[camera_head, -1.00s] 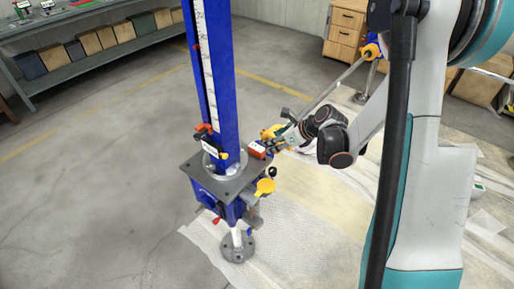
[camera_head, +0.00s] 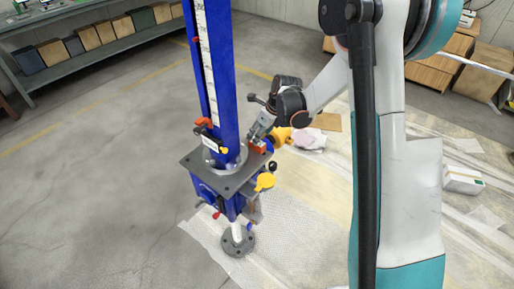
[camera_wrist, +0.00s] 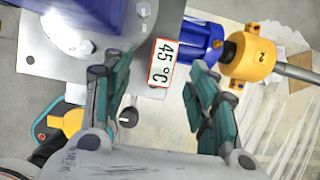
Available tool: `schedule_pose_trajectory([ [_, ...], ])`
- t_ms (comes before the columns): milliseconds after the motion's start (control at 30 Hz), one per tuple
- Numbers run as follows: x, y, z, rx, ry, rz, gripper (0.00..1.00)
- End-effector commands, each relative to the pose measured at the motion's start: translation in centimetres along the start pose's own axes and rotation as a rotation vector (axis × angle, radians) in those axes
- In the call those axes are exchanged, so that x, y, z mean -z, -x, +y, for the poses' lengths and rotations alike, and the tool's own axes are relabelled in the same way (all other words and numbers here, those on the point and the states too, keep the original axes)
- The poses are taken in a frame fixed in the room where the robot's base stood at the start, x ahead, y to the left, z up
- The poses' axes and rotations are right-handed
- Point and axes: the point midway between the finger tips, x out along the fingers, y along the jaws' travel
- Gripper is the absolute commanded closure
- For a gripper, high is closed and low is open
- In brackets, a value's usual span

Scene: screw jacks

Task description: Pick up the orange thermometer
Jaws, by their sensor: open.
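The orange thermometer (camera_wrist: 162,63) lies on the grey top plate (camera_wrist: 60,45) of the blue screw jack, its white face reading 45 °C. In the head view a small orange part of it (camera_head: 258,148) shows on the plate's right corner, partly hidden by my gripper (camera_head: 262,130). In the wrist view my gripper (camera_wrist: 160,75) is open, with one green-padded finger on each side of the thermometer's near end. The fingers seem not to touch it. How far above the plate they are is hard to tell.
The blue column (camera_head: 213,70) with a white scale rises left of my gripper. A yellow coupling (camera_wrist: 250,52) with a grey shaft lies right of the thermometer. A red-and-white item (camera_head: 208,140) sits at the column's front. Open floor (camera_head: 100,200) lies at left.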

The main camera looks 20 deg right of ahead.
Motion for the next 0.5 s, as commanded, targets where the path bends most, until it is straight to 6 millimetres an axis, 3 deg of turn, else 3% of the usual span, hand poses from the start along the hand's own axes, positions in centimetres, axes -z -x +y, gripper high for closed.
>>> schedule_pose_trajectory([
  [267, 0.3, -1.6, -0.2, 0.000, 0.000, 0.000, 0.47],
  [500, 1.0, -5.0, -0.7, -0.001, 0.001, 0.000, 0.47],
])
